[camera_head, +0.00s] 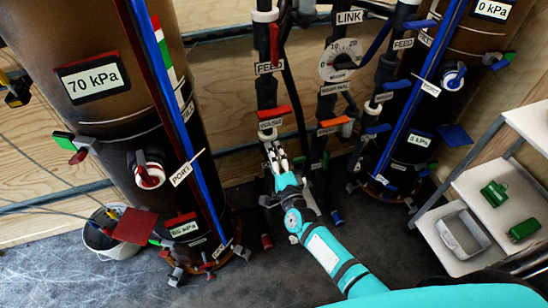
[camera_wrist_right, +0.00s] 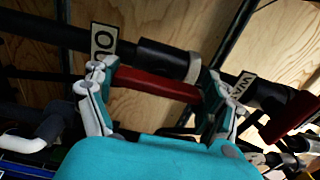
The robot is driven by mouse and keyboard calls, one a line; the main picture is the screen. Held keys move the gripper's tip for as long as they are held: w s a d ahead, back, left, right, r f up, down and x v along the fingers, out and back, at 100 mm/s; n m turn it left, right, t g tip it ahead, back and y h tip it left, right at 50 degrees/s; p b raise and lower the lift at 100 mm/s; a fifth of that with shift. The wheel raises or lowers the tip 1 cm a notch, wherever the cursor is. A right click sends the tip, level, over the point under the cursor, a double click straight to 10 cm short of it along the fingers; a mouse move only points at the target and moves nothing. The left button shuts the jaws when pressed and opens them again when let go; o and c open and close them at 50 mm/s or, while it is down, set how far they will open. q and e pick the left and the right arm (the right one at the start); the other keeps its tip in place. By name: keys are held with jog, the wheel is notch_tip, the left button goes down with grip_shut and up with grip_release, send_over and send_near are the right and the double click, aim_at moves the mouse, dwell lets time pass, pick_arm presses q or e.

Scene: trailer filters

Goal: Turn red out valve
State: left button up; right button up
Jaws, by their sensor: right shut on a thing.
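My right gripper (camera_head: 276,155) reaches up to the dark pipes in the middle of the head view, just below the WASH label. In the right wrist view, my right gripper (camera_wrist_right: 160,76) has its two fingers at either end of a red valve handle (camera_wrist_right: 157,84), shut on it. The handle lies nearly level along a black pipe, beside a white label (camera_wrist_right: 103,43) of which "OU" can be read. In the head view the gripper mostly hides this handle. My left gripper is not in view.
Another red handle (camera_wrist_right: 291,118) sits to the right, past the WASH label. In the head view, the red WASH valve handle (camera_head: 272,113) is just above my gripper. A tall brown tank (camera_head: 140,70) stands left, and a white shelf (camera_head: 500,205) right. Dark floor lies below.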

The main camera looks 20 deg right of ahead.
jog(key=o, duration=1)
jog(key=s, duration=1.2)
jog(key=shift+d, duration=0.2)
